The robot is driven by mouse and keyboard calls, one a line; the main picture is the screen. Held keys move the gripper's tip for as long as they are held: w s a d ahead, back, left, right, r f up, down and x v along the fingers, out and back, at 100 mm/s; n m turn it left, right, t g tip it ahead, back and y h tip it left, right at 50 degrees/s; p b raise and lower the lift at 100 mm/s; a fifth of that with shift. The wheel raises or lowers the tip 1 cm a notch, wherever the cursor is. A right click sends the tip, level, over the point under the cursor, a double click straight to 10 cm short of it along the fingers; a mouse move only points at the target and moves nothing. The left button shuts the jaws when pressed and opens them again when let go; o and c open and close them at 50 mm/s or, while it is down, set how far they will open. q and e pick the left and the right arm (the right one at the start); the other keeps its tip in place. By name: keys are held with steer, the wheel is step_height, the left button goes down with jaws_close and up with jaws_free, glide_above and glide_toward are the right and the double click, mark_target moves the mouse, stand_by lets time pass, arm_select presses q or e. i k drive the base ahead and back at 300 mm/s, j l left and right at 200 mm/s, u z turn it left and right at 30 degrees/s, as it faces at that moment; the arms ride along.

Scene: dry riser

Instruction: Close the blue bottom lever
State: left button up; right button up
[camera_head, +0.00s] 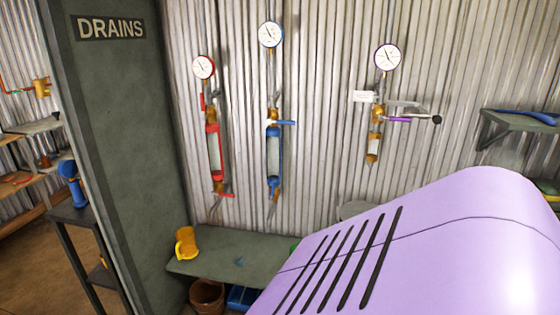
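The blue assembly (273,155) hangs on the corrugated wall in the middle of the view, under a round gauge (271,35) with a blue rim. Its upper blue lever (286,122) sticks out sideways to the right. At the lower end of the sight tube, the blue bottom lever (274,190) appears to lie along the pipe, but it is small and its exact angle is hard to tell. Neither of my grippers is in view.
A red assembly (214,150) hangs left of the blue one, a purple-levered one (376,130) to the right. Below stands a green bench (215,262) with a yellow mug (186,243). A green DRAINS panel (120,150) stands left. A large purple slotted shape covers the lower right.

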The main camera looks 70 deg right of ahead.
mark_target(273, 188)
steer(key=z, duration=1.9)
